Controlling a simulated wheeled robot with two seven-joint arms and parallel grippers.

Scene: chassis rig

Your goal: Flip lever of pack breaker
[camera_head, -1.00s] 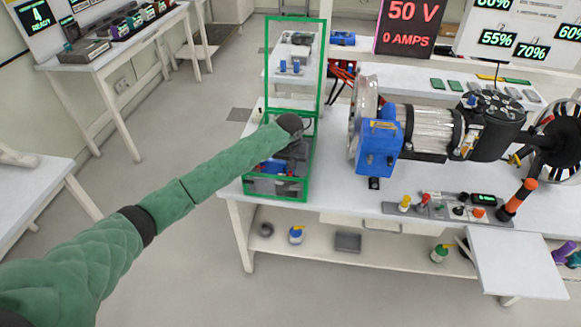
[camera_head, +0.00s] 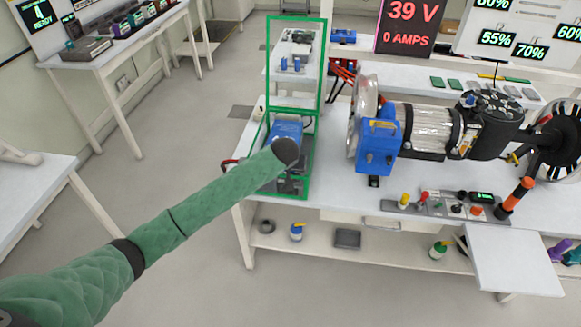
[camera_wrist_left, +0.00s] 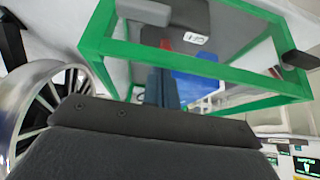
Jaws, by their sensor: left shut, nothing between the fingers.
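A green-framed enclosure (camera_head: 311,150) with clear walls stands at the left end of the workbench, its framed lid (camera_head: 323,65) upright. A blue block (camera_head: 287,130) sits inside; it also shows in the left wrist view (camera_wrist_left: 198,86). A small red part (camera_wrist_left: 165,43) and a white label (camera_wrist_left: 196,38) show near a grey block there. I cannot make out which part is the pack breaker's lever. My left gripper (camera_wrist_left: 163,88) is shut and empty, at the enclosure's green rim in the wrist view; contact is unclear. In the head view my wrist hides it. My right gripper is out of view.
A motor assembly with a blue bracket (camera_head: 378,150) stands right of the enclosure. A control strip (camera_head: 440,208) lies at the bench's front. A red display (camera_head: 407,25) reads 39 V, 0 AMPS. The floor left of the bench is clear.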

